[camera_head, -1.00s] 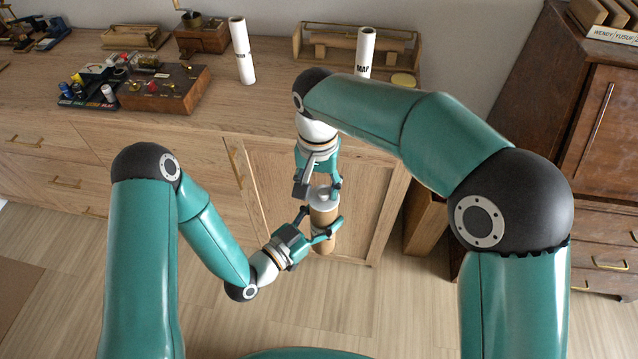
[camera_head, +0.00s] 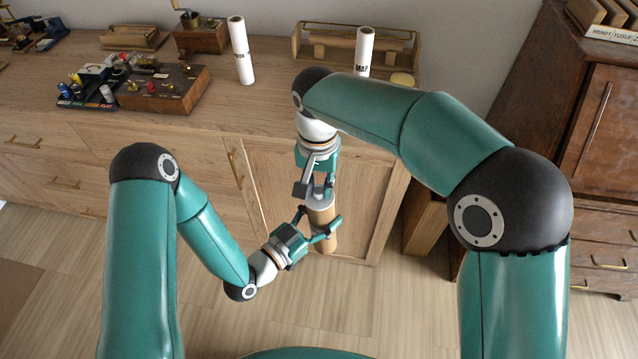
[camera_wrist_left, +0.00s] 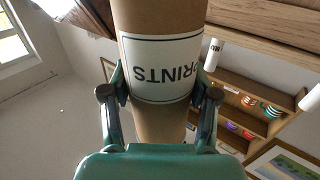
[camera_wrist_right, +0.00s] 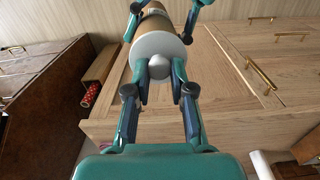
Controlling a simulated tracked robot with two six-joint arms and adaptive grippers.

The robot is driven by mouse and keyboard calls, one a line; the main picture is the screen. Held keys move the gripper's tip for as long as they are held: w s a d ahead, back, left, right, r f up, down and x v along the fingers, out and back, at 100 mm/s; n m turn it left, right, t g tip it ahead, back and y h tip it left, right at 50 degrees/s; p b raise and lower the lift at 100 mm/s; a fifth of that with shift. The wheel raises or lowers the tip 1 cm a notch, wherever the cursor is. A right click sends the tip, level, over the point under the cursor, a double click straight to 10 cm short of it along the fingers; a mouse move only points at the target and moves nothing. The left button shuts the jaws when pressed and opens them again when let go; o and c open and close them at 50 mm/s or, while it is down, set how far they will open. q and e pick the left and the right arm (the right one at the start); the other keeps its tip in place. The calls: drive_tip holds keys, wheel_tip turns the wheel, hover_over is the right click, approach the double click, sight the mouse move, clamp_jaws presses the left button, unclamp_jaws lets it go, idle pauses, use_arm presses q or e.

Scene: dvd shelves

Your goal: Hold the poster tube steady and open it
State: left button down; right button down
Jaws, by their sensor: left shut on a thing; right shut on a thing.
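The poster tube (camera_head: 328,243) is brown cardboard and stands roughly upright in front of the cabinet, off the floor. Its white label (camera_wrist_left: 160,68) reads PRINTS, upside down in the left wrist view. My left gripper (camera_head: 321,227) is shut around the tube's body, one finger on each side. A white cap (camera_wrist_right: 149,46) with a rounded grey knob (camera_wrist_right: 157,68) closes the tube's upper end. My right gripper (camera_head: 318,193) comes from above and is shut on the knob.
The wooden cabinet (camera_head: 275,160) stands just behind the tube. On its top are two white tubes, one at centre (camera_head: 242,50) and one at right (camera_head: 364,52), and a wooden box (camera_head: 165,88). A dark wooden cupboard (camera_head: 603,130) stands at the right.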

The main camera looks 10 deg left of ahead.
drive_tip(key=shift+a, duration=0.45)
drive_tip(key=shift+d+r, duration=0.1)
drive_tip(key=shift+r, duration=0.05)
drive_tip(key=shift+r, duration=0.1)
drive_tip(key=shift+r, duration=0.95)
